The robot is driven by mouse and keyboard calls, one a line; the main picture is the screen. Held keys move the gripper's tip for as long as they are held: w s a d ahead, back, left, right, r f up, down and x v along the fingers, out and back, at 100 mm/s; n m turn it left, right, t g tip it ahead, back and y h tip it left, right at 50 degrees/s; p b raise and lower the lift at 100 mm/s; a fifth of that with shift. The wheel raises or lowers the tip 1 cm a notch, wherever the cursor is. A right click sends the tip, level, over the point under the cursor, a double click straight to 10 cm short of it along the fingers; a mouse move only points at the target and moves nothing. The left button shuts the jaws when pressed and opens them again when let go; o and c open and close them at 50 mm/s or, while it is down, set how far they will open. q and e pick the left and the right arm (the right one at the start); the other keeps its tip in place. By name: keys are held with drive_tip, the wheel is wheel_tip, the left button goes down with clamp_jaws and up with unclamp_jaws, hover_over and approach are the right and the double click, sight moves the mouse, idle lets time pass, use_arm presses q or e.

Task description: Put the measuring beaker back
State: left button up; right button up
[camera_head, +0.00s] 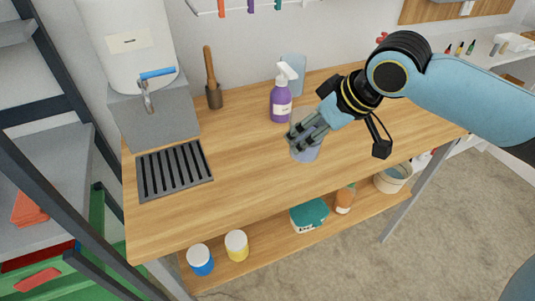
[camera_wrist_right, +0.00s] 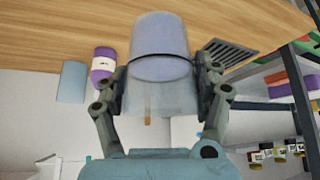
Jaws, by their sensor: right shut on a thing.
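The measuring beaker (camera_head: 305,151) is a translucent bluish cup over the middle of the wooden table top in the head view. My right gripper (camera_head: 297,137) is shut on it, coming from the upper right. In the right wrist view the beaker (camera_wrist_right: 162,60) sits between both fingers of the gripper (camera_wrist_right: 161,75). Its far end is close to the wood; I cannot tell whether it touches. My left gripper is in neither view.
A purple spray bottle (camera_head: 281,103) and a bluish container (camera_head: 293,72) stand behind the beaker. A black slotted drip grate (camera_head: 174,171) lies at left, below a white dispenser with a blue-handled tap (camera_head: 157,74). A wooden-handled tool (camera_head: 211,78) stands at the back. The table's front middle is clear.

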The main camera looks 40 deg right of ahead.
drive_tip(key=w+a+f, duration=0.1)
drive_tip(key=w+f, duration=0.2)
drive_tip(key=w+a+f, duration=0.1)
drive_tip(key=w+f, duration=0.3)
drive_tip(key=w+a+f, duration=0.1)
drive_tip(key=w+f, duration=0.2)
drive_tip(key=w, duration=0.1)
drive_tip(key=shift+a+f+p, duration=0.2)
drive_tip(key=shift+a+p, duration=0.05)
drive_tip(key=shift+p, duration=0.1)
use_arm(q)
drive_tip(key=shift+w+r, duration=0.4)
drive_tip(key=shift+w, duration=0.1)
use_arm(e)
drive_tip(key=shift+w+f, duration=0.1)
drive_tip(key=shift+f, duration=0.05)
drive_tip(key=o, duration=1.5)
drive_tip(key=shift+f, duration=0.1)
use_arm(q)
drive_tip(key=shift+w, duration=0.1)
